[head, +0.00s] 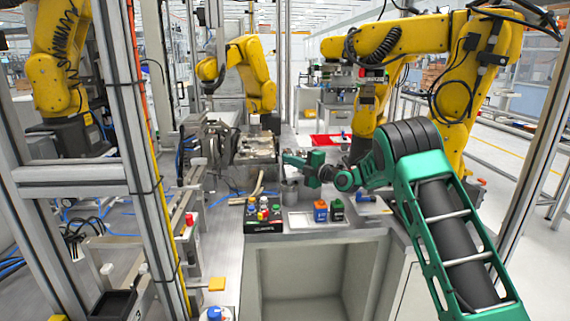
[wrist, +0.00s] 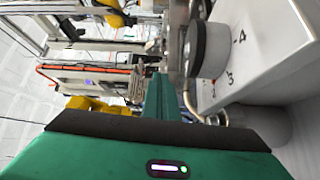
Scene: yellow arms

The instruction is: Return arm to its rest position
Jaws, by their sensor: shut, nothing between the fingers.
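My green arm comes in from the lower right in the head view and bends at a dark ribbed elbow. It reaches left over the grey workbench (head: 300,235). My gripper (head: 288,159) is at its end, pointing left above the bench, shut and empty. In the wrist view the gripper (wrist: 160,92) shows as a narrow green shape beyond the green wrist body. A round grey metal part (wrist: 210,48) is close to its right in that view; I cannot tell whether they touch.
A black button box (head: 263,226), an orange-and-blue block (head: 320,211) and a dark green block (head: 337,211) stand near the bench's front edge. A red tray (head: 328,140) lies behind. Yellow robot arms (head: 255,75) and a metal frame post (head: 128,130) surround the bench.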

